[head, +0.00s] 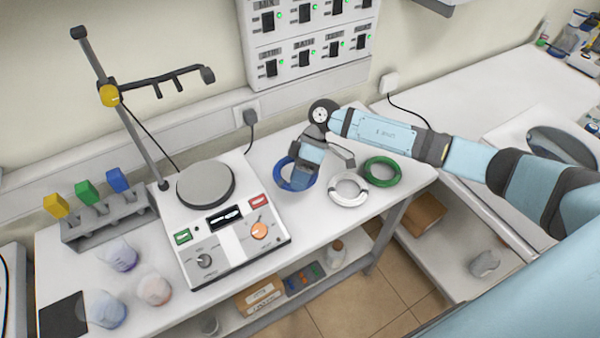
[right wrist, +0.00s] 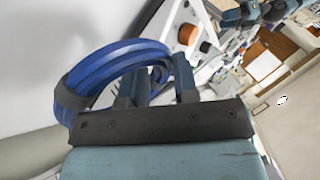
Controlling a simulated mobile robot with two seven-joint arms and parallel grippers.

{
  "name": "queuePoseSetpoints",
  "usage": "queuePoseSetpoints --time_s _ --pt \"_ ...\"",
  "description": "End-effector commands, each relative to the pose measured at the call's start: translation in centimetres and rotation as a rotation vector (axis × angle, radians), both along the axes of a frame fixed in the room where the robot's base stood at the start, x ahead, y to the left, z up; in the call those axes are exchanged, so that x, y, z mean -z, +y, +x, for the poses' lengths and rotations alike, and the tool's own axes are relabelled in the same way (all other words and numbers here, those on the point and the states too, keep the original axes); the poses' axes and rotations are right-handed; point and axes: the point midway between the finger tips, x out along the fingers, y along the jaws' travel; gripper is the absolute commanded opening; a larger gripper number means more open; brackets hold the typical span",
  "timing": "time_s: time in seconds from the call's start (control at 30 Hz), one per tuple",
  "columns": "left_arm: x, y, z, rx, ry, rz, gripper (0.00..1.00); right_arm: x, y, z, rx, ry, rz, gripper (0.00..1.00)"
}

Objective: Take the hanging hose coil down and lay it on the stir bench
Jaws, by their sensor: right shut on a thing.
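A blue hose coil (head: 281,174) is gripped at the right part of the stir bench (head: 315,215); it also shows in the right wrist view (right wrist: 112,66), between the fingers and reaching out to the left. My right gripper (head: 303,178) is shut on the coil from above and partly hides it. I cannot tell whether the coil touches the bench top. A white coil (head: 335,190) and a green coil (head: 383,182) lie flat on the bench just right of the gripper. The hook rail (head: 165,77) on the tilted stand holds no coil. My left gripper is out of view.
The stirrer unit (head: 235,235) with its round plate (head: 206,184) stands left of the coil. A switch panel (head: 305,40) hangs behind. A narrow bench strip in front of the coils is clear.

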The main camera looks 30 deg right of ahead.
Motion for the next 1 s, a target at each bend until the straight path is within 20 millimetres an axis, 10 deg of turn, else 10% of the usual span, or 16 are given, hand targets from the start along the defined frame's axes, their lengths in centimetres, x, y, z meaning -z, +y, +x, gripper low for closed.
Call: queuePoseSetpoints --time_s 0.37,1.0 --pt "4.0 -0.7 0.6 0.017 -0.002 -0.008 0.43 4.1 0.0 0.0 0.0 -0.001 0.001 0.02" --pt "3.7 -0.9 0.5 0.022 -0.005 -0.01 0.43 7.6 0.0 0.1 0.0 -0.002 0.001 0.02"
